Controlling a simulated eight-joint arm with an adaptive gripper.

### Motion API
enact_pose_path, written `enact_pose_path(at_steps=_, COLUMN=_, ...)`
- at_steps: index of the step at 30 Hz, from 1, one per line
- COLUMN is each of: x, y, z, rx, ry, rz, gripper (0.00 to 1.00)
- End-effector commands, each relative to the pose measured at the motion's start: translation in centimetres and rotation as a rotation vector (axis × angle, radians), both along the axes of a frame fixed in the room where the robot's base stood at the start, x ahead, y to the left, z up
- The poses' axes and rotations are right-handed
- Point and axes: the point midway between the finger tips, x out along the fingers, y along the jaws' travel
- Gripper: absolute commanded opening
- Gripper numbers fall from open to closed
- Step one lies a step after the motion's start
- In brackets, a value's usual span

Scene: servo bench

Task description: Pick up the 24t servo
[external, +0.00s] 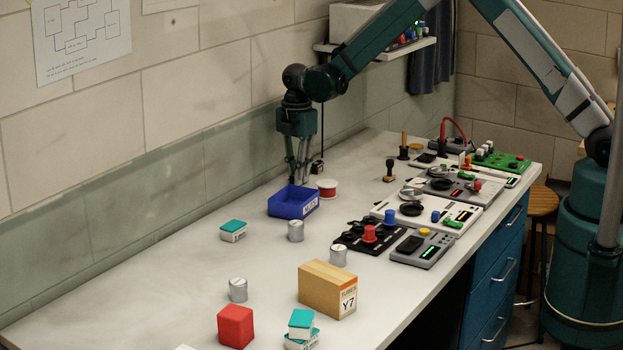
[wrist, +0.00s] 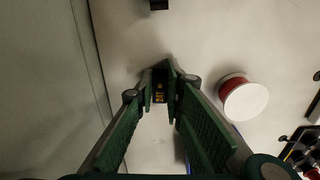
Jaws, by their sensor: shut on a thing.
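My gripper (external: 300,180) points down at the back of the bench, close to the wall and just behind the blue bin. In the wrist view its fingertips (wrist: 160,88) are closed on a small dark servo (wrist: 160,90) with yellow markings. The markings are too small to read, so I cannot tell whether they say 24t. The held servo is hard to make out in the external view, and I cannot tell whether it touches the bench. Another small dark block (wrist: 158,4) shows at the top edge of the wrist view, apart from my fingers.
A red spool with white ends (external: 327,188) stands to the right of my gripper; it also shows in the wrist view (wrist: 243,97). The blue bin (external: 293,203) is in front. Electronic devices (external: 440,205) crowd the right side. The left bench surface is mostly clear.

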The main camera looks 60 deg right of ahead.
Motion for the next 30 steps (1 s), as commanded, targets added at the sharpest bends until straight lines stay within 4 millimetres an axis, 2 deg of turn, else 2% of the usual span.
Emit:
enact_pose_path(at_steps=5, x=0.0, y=0.0, z=0.2, rx=0.0, ry=0.0, rz=0.0, gripper=0.01)
enact_pose_path(at_steps=11, x=0.0, y=0.0, z=1.3, rx=0.0, ry=0.0, rz=0.0, gripper=0.01)
enact_pose_path(at_steps=30, x=0.0, y=0.0, z=9.3, rx=0.0, ry=0.0, rz=0.0, gripper=0.01)
